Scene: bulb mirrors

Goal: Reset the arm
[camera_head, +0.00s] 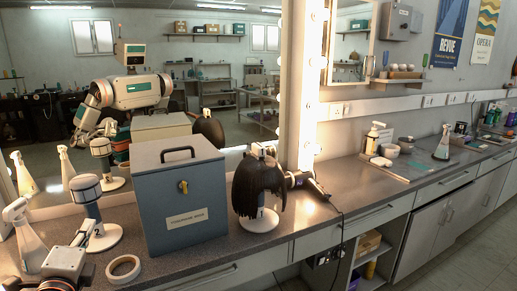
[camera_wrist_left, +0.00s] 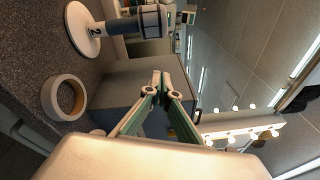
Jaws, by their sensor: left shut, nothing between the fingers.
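My left gripper (camera_head: 80,240) is at the lower left of the head view, above the counter by the numbered stand. In the left wrist view its two green-grey fingers (camera_wrist_left: 161,82) meet at the tips with nothing between them. The blue-grey box (camera_wrist_left: 120,84) lies behind the fingers there; in the head view the same box (camera_head: 185,195) stands to the right of the gripper. My right gripper does not show, though a reflection of my body appears in the mirror.
A tape roll (camera_head: 123,269), a white stand (camera_head: 100,238) marked 2 and a spray bottle (camera_head: 24,235) are close to the left gripper. A dark wig (camera_head: 258,188) on a stand and a hair dryer (camera_head: 310,183) sit right of the box.

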